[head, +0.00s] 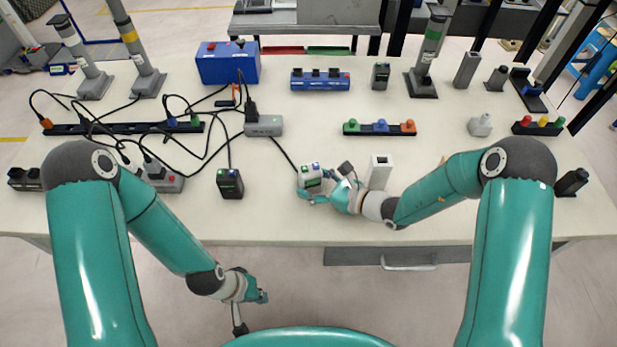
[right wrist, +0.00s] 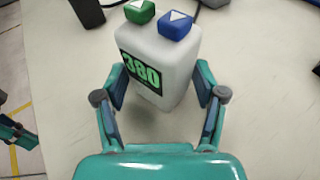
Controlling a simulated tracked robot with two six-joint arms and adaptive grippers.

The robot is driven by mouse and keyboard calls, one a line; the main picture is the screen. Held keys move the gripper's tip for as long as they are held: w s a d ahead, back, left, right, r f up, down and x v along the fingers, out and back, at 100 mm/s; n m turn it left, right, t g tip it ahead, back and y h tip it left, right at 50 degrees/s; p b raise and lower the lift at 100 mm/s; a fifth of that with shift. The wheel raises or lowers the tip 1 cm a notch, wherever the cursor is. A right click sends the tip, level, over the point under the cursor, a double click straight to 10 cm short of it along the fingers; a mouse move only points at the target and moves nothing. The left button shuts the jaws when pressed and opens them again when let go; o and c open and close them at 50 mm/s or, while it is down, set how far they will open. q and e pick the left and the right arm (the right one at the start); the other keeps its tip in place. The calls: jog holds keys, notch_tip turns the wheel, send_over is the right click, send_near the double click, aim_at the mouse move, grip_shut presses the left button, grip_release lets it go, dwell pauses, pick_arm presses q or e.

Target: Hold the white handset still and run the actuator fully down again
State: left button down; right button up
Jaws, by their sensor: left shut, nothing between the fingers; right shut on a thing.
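The white handset (head: 312,178) stands at the front middle of the table, with a green and a blue button on top. In the right wrist view the handset (right wrist: 182,66) shows white triangles on its buttons and a green "380" display. My right gripper (head: 317,186) is shut on the handset, one finger on each side. My left gripper (head: 262,297) is shut and empty, low in front of the table edge, away from the handset. Upright grey columns, possibly actuators, stand at the back left, one with a yellow band (head: 129,37), and back right, with a green band (head: 434,34).
A cable runs from the handset to a grey box (head: 264,126). Cables and power strips crowd the table's left side. The front middle-left table strip is clear.

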dwell(0.8)
pick_arm(q)
notch_tip(320, 180, up, 33)
jog(key=n+t+y, duration=0.1)
jog(key=n+t, duration=0.2)
jog(key=t, duration=0.5)
send_over(315, 167)
jog(key=shift+r, duration=0.2)
jog(key=shift+f, duration=0.1)
jog(key=shift+f, duration=4.35)
